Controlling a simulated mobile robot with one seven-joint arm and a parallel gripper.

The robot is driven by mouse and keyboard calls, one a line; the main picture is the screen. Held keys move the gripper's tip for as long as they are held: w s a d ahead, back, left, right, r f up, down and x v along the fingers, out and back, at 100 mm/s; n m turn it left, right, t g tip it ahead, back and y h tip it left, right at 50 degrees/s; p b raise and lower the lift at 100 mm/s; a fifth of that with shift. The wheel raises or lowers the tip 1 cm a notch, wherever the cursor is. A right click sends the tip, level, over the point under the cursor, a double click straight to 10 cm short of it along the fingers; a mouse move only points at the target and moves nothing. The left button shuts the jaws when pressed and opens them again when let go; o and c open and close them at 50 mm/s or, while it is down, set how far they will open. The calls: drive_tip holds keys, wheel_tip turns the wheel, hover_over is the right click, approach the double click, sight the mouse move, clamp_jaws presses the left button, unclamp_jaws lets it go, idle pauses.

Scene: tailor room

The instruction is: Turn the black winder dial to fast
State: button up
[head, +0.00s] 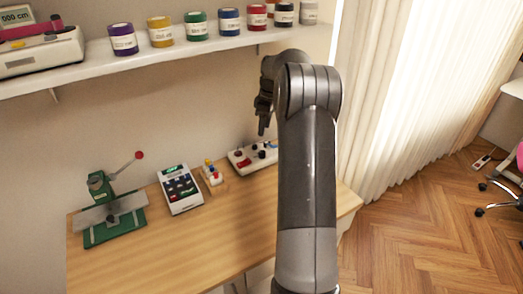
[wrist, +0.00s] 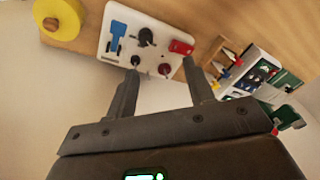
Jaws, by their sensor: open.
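A white control panel (head: 236,159) lies on the wooden table below my gripper; it also shows in the wrist view (wrist: 112,14). A large black dial (wrist: 146,36) sits on it, probably the winder dial, and shows in the head view (head: 262,154). A smaller black knob (wrist: 136,61) is beside it. No fast mark is readable. My gripper (wrist: 160,67) is open and empty, its fingers spread over the panel's near edge in the wrist view. In the head view my gripper (head: 262,130) hangs above the panel, apart from it, partly hidden by my arm.
The panel also carries a red switch (wrist: 181,47), a dark red knob (wrist: 164,69) and a blue part (wrist: 118,37). A yellow spool (wrist: 60,18) is close by. A shelf (head: 150,58) hangs above.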

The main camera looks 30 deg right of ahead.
sight(262, 152)
drive_tip(key=shift+n+g+h, duration=0.3)
drive_tip(key=shift+n+h, duration=0.3)
drive_tip(key=shift+n, duration=0.3)
drive_tip(key=f, duration=0.4)
drive_tip(key=w+f, duration=0.1)
drive_tip(key=f, duration=0.3)
drive_tip(key=w+f, duration=0.1)
drive_tip(key=f, duration=0.4)
drive_tip(key=shift+w+d, duration=0.1)
drive_tip(key=c, duration=1)
